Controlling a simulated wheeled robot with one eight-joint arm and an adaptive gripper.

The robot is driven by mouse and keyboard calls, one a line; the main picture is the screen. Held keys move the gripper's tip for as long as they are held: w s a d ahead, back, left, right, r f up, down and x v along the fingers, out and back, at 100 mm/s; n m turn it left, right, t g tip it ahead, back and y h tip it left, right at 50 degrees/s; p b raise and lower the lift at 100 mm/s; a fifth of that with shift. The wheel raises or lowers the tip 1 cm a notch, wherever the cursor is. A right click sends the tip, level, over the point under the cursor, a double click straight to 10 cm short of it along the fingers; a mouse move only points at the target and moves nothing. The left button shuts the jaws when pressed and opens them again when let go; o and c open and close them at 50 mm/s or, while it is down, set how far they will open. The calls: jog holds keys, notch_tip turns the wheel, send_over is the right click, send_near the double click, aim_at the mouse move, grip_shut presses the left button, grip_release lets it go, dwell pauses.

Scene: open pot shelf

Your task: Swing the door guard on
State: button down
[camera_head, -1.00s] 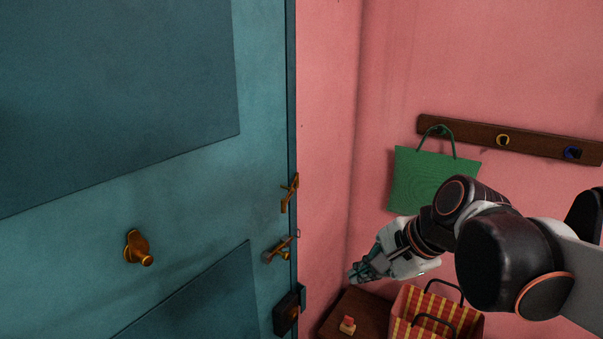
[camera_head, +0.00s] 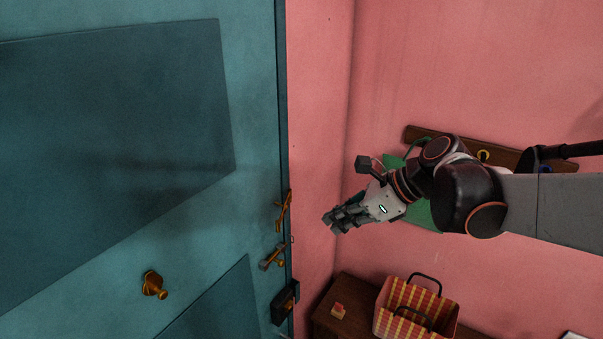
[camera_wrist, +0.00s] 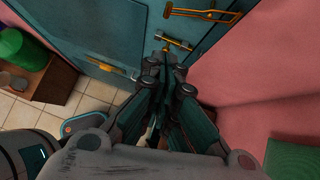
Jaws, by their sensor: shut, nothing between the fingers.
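The brass door guard (camera_head: 283,210) is on the edge of the teal door (camera_head: 120,210), beside the pink wall. In the wrist view it is a long brass loop (camera_wrist: 203,14) at the top. A second brass fitting (camera_head: 273,257) is just below it and also shows in the wrist view (camera_wrist: 173,42). My gripper (camera_head: 330,222) is shut and empty, right of the guard and apart from it in the head view. In the wrist view its fingertips (camera_wrist: 160,60) point towards the brass fittings. I cannot tell the exact gap.
A brass knob (camera_head: 154,285) and a dark lock box (camera_head: 285,302) are on the door. Below my arm, a brown cabinet (camera_head: 335,290) bears a checked bag (camera_head: 398,322) and a small red-and-yellow object (camera_head: 338,311). A wall rack (camera_head: 418,133) is behind my arm.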

aim_at(279, 229)
jog(key=w+a+f+b, duration=0.3)
jog(key=w+a+f, duration=0.1)
jog(key=a, duration=0.4)
jog(key=shift+w+a+f+b, duration=0.25)
jog(key=shift+a+f+b, duration=0.05)
jog(key=shift+f, duration=0.6)
jog(key=shift+m+t+h, duration=0.3)
jog(key=shift+m+t, duration=0.3)
jog(key=shift+m, duration=0.2)
jog(key=a+b, duration=0.1)
jog(key=a, duration=0.3)
jog(key=shift+w, duration=0.2)
jog(key=shift+d, duration=0.1)
